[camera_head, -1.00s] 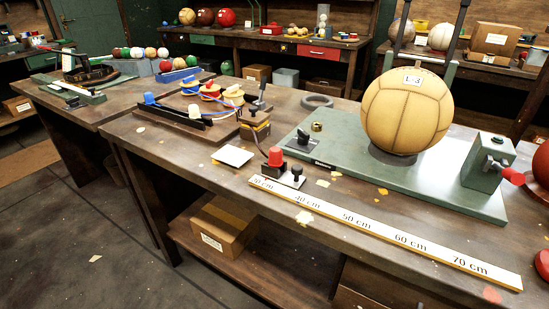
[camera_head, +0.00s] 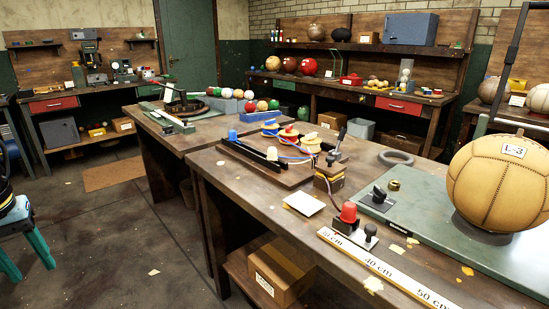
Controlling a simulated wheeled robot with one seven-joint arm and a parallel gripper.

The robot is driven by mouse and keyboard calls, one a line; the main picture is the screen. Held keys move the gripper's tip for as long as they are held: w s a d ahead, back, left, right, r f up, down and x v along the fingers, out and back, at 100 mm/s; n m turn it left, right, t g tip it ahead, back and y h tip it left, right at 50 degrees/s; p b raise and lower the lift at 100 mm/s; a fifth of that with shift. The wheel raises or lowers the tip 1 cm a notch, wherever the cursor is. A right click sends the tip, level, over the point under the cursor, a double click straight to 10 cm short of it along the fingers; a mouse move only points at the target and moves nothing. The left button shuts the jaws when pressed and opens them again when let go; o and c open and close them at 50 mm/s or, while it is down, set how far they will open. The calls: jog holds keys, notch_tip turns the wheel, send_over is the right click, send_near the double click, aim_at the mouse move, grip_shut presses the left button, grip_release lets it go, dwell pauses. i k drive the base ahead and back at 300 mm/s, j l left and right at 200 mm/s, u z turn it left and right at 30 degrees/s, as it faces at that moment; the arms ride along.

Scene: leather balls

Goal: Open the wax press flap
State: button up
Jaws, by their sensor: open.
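I cannot tell for certain which object is the wax press, and no flap can be made out. A small brown block with a yellow layer (camera_head: 329,178) and a black upright lever (camera_head: 339,142) stands near the middle of the near bench. In front of it is a small metal base with a red cap (camera_head: 348,212) and a black knob (camera_head: 371,230). A dark tray (camera_head: 262,165) behind holds colored spools and blue cord. My gripper is not in view.
The near bench (camera_head: 225,175) also bears a stitched tan ball (camera_head: 502,180) on a green plate (camera_head: 440,240), a ruler (camera_head: 385,268) and a grey ring (camera_head: 396,157). Teal legs (camera_head: 40,240) stand at the left edge. The floor (camera_head: 110,230) between is mostly clear.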

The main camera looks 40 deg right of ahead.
aim_at(329, 167)
jog(key=i+l+z, duration=0.25)
jog(key=z, duration=0.25)
jog(key=i+l+z, duration=0.2)
jog(key=z, duration=0.3)
jog(key=i, duration=0.1)
